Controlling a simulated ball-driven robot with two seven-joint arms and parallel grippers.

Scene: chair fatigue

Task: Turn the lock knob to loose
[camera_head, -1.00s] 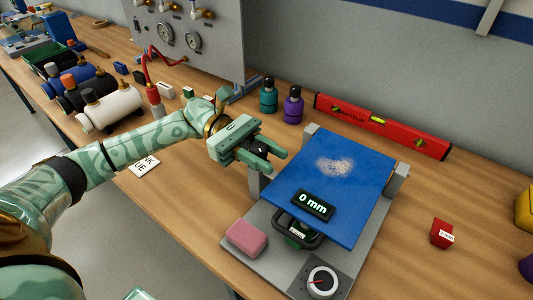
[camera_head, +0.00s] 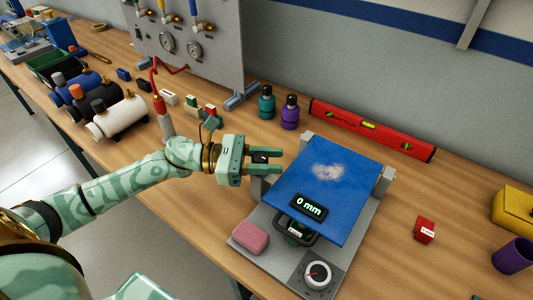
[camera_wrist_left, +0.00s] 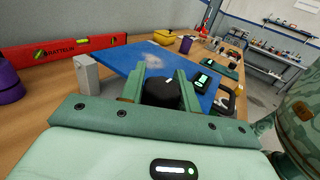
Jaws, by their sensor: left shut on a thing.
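The black lock knob (camera_wrist_left: 160,92), with a white mark on top, sits between the fingers of my left gripper (camera_wrist_left: 160,84) in the left wrist view. In the head view the left gripper (camera_head: 276,161) is at the left side of the blue plate (camera_head: 320,190), its fingers pointing right, and only a dark bit of the knob (camera_head: 260,156) shows between them. The gripper is shut on the knob. A display on the plate (camera_head: 309,207) reads 0 mm. My right gripper is not in view.
A white dial (camera_head: 318,273) with a red pointer and a pink block (camera_head: 250,237) are on the grey base (camera_head: 275,257). Teal and purple bottles (camera_head: 290,112), a red level (camera_head: 370,130) and a red cube (camera_head: 425,229) stand around.

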